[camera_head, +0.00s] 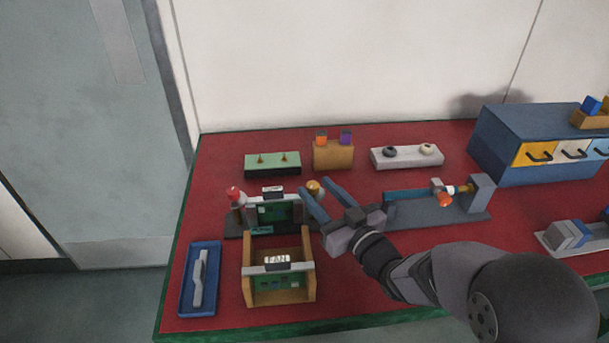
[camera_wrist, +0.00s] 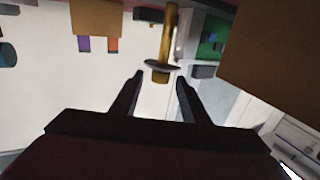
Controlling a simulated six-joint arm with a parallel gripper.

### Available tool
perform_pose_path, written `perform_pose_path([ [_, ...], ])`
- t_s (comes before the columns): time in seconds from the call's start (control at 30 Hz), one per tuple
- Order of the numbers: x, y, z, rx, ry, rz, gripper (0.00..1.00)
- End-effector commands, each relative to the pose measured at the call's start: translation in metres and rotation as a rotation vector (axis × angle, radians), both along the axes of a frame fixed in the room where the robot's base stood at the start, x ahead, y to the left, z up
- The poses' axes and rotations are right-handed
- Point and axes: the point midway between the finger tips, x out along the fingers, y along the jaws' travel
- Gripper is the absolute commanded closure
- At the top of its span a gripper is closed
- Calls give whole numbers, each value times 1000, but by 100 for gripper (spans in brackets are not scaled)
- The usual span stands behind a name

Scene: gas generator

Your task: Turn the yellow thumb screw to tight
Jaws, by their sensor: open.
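The yellow thumb screw (camera_head: 313,187) stands at the right end of a dark fixture holding a green circuit board (camera_head: 275,211). In the wrist view, a yellow post with a dark disc, which looks like this screw (camera_wrist: 166,32), has its end close to the fingertips. My gripper (camera_head: 315,188) is open, with its two fingers reaching toward the screw, one on each side in the picture. It also shows in the wrist view (camera_wrist: 160,76), with the fingers apart. I cannot tell whether either finger touches the screw.
A red-topped post (camera_head: 235,195) stands at the fixture's left end. A wooden frame labelled FAN (camera_head: 248,290) is in front, beside a blue tray (camera_head: 186,302). Behind are a green block (camera_head: 273,169), a wooden block (camera_head: 333,157) and a white block (camera_head: 407,160). A blue drawer cabinet (camera_head: 494,145) stands right.

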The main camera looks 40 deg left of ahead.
Motion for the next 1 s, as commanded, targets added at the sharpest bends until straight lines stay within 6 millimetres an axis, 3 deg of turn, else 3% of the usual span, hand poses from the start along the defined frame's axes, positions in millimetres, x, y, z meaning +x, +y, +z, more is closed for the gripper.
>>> perform_pose_path([
  [0.5,19,53,1,0,0,0,59],
  [0.93,22,61,0,0,0,0,59],
  [0.97,22,60,0,0,0,0,61],
  [1.0,22,60,0,0,0,-1,71],
])
